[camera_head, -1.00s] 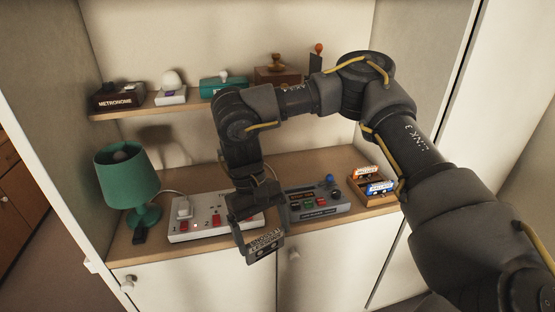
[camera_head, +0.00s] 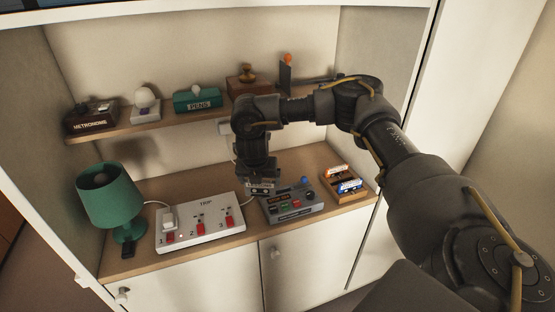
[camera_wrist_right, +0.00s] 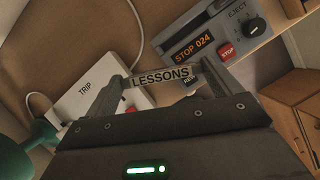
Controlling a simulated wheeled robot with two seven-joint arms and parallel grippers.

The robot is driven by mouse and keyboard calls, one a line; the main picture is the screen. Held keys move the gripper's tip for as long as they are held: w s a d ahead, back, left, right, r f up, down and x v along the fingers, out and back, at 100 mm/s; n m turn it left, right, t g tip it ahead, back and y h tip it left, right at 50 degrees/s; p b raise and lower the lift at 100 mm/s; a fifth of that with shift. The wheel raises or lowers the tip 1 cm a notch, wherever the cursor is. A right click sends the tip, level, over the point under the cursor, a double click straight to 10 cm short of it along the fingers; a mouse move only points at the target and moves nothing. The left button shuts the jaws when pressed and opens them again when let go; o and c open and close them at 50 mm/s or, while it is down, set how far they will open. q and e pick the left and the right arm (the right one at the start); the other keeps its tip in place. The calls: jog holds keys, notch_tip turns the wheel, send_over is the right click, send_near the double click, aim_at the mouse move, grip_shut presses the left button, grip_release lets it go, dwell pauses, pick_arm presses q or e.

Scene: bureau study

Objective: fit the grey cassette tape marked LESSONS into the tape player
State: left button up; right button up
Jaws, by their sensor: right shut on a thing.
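My right gripper (camera_head: 262,191) is shut on the grey cassette. In the right wrist view its two fingers (camera_wrist_right: 155,88) grip the cassette's ends, and the LESSONS label (camera_wrist_right: 160,77) faces that camera. In the head view the cassette (camera_head: 262,185) is small and partly hidden by the gripper. The grey tape player (camera_head: 296,214) stands on the counter, just right of the gripper. It also shows in the right wrist view (camera_wrist_right: 215,30), with a STOP 024 display, a red STOP button and an EJECT knob. Its slot is not clear. My left gripper is out of view.
A white TRIP switch box (camera_head: 215,232) stands left of the player. A wooden rack (camera_head: 350,196) with orange and blue-and-white cassettes stands to its right. A green lamp (camera_head: 107,195) is at the left. An upper shelf (camera_head: 150,130) holds several items behind the arm.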

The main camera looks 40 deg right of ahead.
aim_at(290, 201)
jog(key=d+f+n+y+b, duration=0.1)
jog(key=d+f+n+b, duration=0.1)
jog(key=d+n, duration=0.3)
jog(key=d+f, duration=0.1)
jog(key=d, duration=0.1)
jog(key=shift+w+d+t+y+b, duration=0.25)
jog(key=shift+d+t+y+b, duration=0.15)
dwell(0.3)
jog(key=shift+w, duration=0.1)
dwell(0.9)
jog(key=shift+f+b, duration=1.1)
jog(key=shift+f, duration=0.75)
dwell(0.6)
jog(key=o, duration=0.6)
